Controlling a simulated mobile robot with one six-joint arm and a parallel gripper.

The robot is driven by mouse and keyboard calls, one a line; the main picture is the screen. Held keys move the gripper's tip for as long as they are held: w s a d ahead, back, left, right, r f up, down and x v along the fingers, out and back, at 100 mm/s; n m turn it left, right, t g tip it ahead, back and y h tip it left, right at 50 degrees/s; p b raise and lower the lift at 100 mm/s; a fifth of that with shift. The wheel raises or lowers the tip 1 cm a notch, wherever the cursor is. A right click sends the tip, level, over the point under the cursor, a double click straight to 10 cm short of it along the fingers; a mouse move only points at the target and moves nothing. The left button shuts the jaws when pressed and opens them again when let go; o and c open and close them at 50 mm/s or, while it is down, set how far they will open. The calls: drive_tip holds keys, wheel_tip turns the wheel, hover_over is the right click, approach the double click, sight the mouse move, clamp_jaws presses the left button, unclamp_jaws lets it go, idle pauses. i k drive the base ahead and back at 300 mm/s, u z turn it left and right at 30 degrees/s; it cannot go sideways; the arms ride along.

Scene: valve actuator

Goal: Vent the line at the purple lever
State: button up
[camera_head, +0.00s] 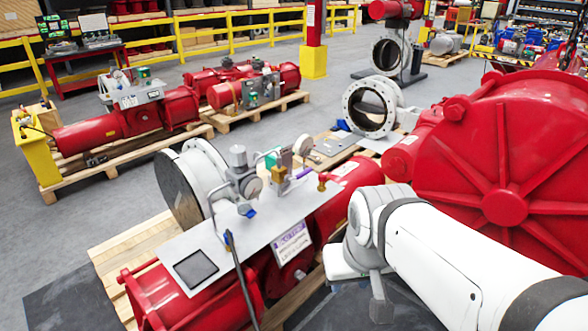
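The purple lever (303,173) is a small bar on the fittings along the far edge of the grey panel (215,232), on top of the nearest red actuator (335,212). It lies between a brass-coloured block (279,174) and a small red-and-brass fitting (323,181). My white arm reaches in from the lower right, and its wrist is right of and nearer than the lever, apart from it. My gripper (345,264) shows only in part below the wrist. Its fingertips cannot be made out, and nothing is visibly held.
A pressure gauge (303,145) stands behind the lever. A regulator (240,172) with a blue part and a black hose (238,275) are on the panel's left side. A large red ribbed housing (505,160) crowds the right. Open grey floor (60,225) lies left.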

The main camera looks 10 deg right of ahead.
sight(288, 178)
drive_tip(key=u, duration=0.25)
drive_tip(key=i, duration=1.2)
drive_tip(key=z, duration=0.1)
